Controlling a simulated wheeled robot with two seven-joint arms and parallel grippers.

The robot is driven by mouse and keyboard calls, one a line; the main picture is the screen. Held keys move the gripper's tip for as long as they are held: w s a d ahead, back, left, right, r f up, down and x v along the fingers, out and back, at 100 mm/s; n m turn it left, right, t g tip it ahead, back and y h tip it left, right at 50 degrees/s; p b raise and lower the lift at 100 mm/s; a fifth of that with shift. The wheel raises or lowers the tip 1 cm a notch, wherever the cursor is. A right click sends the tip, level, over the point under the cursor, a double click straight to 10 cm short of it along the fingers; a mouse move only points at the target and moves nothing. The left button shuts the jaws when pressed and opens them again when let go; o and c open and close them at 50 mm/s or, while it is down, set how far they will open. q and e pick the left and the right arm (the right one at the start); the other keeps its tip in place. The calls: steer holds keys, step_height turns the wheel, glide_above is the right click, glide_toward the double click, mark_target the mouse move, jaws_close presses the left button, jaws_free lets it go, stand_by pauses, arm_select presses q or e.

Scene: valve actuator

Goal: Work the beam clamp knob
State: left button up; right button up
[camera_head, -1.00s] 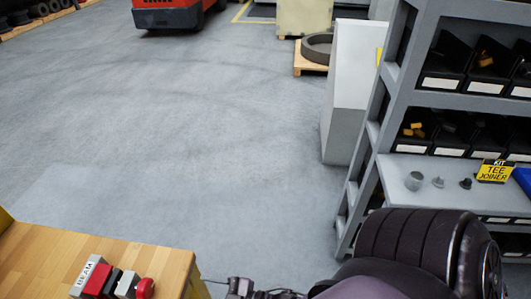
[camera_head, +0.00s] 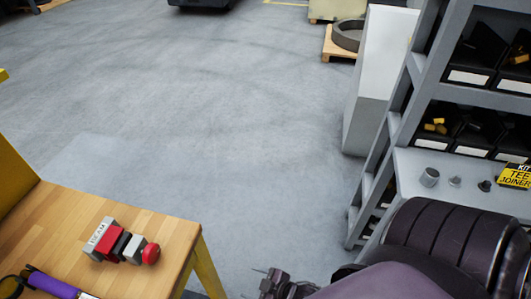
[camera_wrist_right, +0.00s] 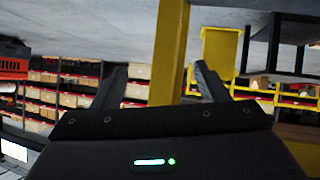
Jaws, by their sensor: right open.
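The beam clamp (camera_head: 122,243) lies on the wooden workbench (camera_head: 55,220) at the lower left of the head view. It has a grey end block marked BEAM, red and dark middle parts, a light grey block and a round red knob (camera_head: 151,254) at its right end. My right gripper (camera_head: 272,284) shows at the bottom edge of the head view, right of the bench and apart from the clamp. In the right wrist view its two fingers (camera_wrist_right: 160,85) stand apart with nothing between them. My left gripper is not in view.
A purple-handled tool (camera_head: 52,286) lies at the bench's near edge. A grey shelf rack (camera_head: 410,90) with black bins stands at the right. A pale cabinet (camera_head: 380,75) is beside it. The grey floor (camera_head: 230,110) between bench and rack is clear.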

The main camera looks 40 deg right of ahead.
steer(key=shift+s+d+f+m+g+h, duration=0.2)
steer(key=shift+s+d+f, duration=0.25)
steer(key=shift+f, duration=0.25)
steer(key=shift+s+d+f+m+g+h, duration=0.1)
steer(key=shift+s+d+f+g+h, duration=0.2)
steer(key=shift+f, duration=0.35)
steer(key=shift+s, duration=0.1)
